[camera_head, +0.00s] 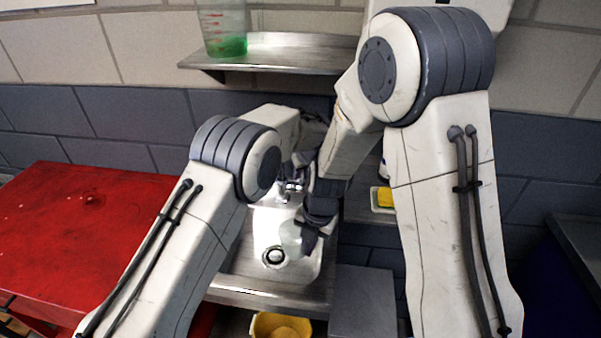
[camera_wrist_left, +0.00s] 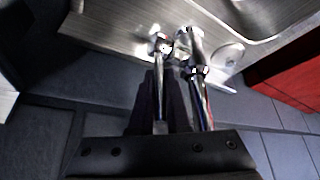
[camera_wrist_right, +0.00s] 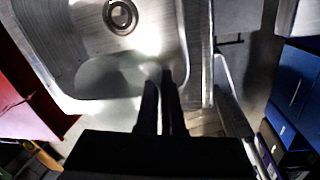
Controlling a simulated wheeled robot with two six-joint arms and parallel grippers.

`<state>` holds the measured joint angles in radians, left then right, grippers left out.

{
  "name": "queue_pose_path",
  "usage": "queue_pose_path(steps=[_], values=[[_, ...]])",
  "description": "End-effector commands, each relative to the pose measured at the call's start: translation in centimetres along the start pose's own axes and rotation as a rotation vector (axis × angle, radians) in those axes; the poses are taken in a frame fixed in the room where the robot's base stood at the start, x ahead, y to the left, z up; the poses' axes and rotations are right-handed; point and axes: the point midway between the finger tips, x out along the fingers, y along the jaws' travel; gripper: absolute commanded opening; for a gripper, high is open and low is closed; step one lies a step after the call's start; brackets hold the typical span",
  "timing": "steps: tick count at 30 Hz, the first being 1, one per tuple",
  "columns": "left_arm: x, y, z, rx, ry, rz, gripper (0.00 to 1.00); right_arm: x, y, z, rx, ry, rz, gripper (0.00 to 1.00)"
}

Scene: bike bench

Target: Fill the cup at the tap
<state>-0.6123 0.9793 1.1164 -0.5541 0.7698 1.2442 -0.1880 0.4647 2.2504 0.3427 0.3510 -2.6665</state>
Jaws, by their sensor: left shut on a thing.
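The chrome tap (camera_head: 290,187) stands at the back of the steel sink (camera_head: 262,232). My left gripper (camera_head: 303,160) is at the tap, partly hidden by my arm. In the left wrist view its fingers (camera_wrist_left: 164,95) are shut on the tap's slim chrome handle (camera_wrist_left: 159,88), beside the tap body (camera_wrist_left: 188,45). A clear cup (camera_head: 290,238) is over the sink basin, below the tap. My right gripper (camera_head: 305,240) is shut on the cup's side. The cup shows faintly in the right wrist view (camera_wrist_right: 112,78). I cannot tell whether water runs or is in the cup.
A shelf (camera_head: 285,50) above holds a clear beaker with green liquid (camera_head: 226,28). A red cabinet (camera_head: 80,225) stands left, a yellow bucket (camera_head: 281,328) below the sink. A yellow sponge (camera_head: 384,197) lies right of the tap. Both my arms crowd the sink.

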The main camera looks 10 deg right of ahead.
Motion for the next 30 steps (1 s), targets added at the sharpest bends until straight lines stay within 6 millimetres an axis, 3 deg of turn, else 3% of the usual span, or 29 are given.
queue_pose_path(steps=[7,8,9,10,30], values=[[0.01,-0.09,0.07,-0.003,-0.004,-0.003,0.00,-0.01,0.00,0.00,0.000,0.000,0.000,0.00],[0.01,-0.08,0.08,-0.004,-0.004,-0.003,0.26,-0.01,0.00,0.00,0.000,0.000,0.000,0.00],[0.01,-0.08,0.08,-0.003,-0.004,-0.003,0.41,-0.01,0.00,0.00,0.000,0.000,0.000,0.00],[0.01,-0.07,0.08,-0.003,-0.004,-0.002,0.44,-0.01,0.00,0.00,0.000,0.000,0.000,0.00],[0.46,0.36,-0.60,0.014,-0.072,-0.053,0.44,-0.01,0.00,0.00,0.000,0.000,0.000,0.00]])
